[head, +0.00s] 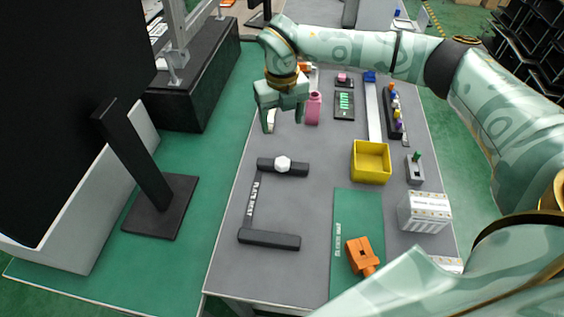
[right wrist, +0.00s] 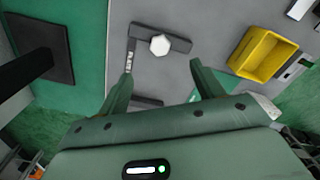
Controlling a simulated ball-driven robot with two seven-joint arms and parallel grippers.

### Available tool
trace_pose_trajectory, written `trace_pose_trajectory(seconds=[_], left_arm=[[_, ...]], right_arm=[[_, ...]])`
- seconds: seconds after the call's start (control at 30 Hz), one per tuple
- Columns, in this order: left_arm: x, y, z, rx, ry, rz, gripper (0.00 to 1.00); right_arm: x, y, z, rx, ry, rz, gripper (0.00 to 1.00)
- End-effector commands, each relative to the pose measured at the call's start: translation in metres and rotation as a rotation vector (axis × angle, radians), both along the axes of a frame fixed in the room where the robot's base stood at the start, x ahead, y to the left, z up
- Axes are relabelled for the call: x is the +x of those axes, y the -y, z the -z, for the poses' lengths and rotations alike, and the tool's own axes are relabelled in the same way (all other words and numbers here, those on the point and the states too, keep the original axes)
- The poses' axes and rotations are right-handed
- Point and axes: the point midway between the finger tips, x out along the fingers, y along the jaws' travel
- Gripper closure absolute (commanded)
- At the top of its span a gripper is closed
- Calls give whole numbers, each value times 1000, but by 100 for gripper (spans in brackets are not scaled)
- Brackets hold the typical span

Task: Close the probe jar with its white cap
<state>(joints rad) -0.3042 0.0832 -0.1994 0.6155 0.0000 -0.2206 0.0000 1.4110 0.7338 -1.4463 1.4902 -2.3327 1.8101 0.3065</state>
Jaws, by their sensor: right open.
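A white, many-sided cap-like piece (head: 283,164) sits on a black bar fixture (head: 262,166) on the grey table. It also shows in the right wrist view (right wrist: 160,45), just beyond my fingertips. A pink jar-like bottle (head: 313,107) stands upright farther back; I cannot tell whether it is the probe jar or whether its top is open. My right gripper (head: 283,118) hangs above the table, behind the white piece and left of the pink bottle. Its fingers (right wrist: 162,73) are apart with nothing between them. My left gripper is out of view.
A yellow bin (head: 371,164) stands right of the fixture. A second black bar (head: 269,239) lies nearer the front. An orange device (head: 361,256) rests on a green mat (head: 344,210). A white box (head: 424,212) stands at right. The grey table between the bars is clear.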

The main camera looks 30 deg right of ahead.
Motion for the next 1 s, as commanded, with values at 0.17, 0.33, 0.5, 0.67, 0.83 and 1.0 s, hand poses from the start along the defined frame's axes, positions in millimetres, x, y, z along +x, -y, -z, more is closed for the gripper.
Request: trace_pose_trajectory(seconds=[0.17, 0.33, 0.5, 0.67, 0.83, 1.0], left_arm=[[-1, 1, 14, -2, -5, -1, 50], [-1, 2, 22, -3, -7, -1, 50], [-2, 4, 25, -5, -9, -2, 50], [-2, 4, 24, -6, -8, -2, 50], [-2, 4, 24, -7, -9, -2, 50], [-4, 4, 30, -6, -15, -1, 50]], right_arm=[[-1, 0, 46, 0, -7, 1, 33], [-1, -1, 76, 2, -5, 0, 33], [0, -1, 87, 1, -1, 0, 33], [0, -1, 87, 1, 0, 0, 33], [0, 0, 87, 1, 0, 0, 33], [-1, -1, 102, 0, -4, 0, 33]])
